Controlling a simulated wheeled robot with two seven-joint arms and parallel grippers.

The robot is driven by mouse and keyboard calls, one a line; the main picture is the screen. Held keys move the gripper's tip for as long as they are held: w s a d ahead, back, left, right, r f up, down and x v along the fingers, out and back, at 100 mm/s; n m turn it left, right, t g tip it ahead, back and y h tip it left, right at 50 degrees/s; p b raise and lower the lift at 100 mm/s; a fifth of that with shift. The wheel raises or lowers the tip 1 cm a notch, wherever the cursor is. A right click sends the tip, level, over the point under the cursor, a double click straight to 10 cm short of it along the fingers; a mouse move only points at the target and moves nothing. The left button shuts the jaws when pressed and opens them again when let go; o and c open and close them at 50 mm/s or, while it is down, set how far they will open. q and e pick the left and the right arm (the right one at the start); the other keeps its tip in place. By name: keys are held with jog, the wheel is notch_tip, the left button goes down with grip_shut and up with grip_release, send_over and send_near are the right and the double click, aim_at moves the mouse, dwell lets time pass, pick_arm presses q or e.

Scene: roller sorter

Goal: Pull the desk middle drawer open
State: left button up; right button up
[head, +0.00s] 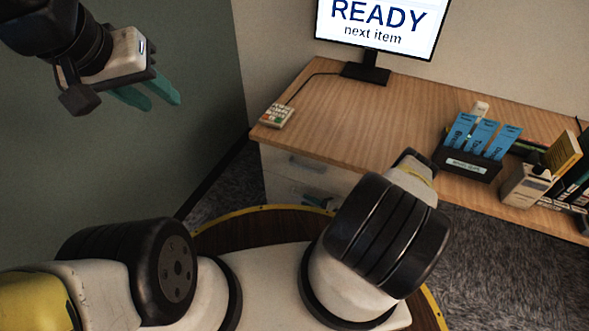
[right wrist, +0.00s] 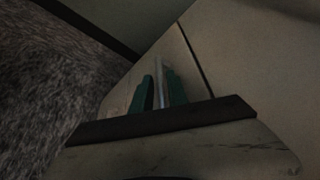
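The desk's white drawer fronts show under its left end in the head view. The top drawer (head: 287,158) has a pale handle. The middle drawer (head: 283,188) lies below it, partly hidden by my right arm, and I see no clear gap at its front. My right gripper (head: 318,201) is at the middle drawer's handle. In the right wrist view its teal fingers (right wrist: 160,92) lie close on both sides of a pale handle bar (right wrist: 158,75), and seem shut on it. My left gripper (head: 153,96) is raised at the upper left, empty, fingers apart.
On the desk top (head: 340,115) stand a monitor (head: 378,25), a small keypad (head: 277,116), a black holder (head: 466,165) with blue cards, and a handheld device (head: 525,185). A green-grey wall (head: 190,90) stands left of the desk. Grey carpet (head: 490,255) lies below.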

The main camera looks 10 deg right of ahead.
aim_at(301, 198)
jog(key=shift+x, duration=1.95)
grip_shut()
jog(key=shift+d, duration=0.1)
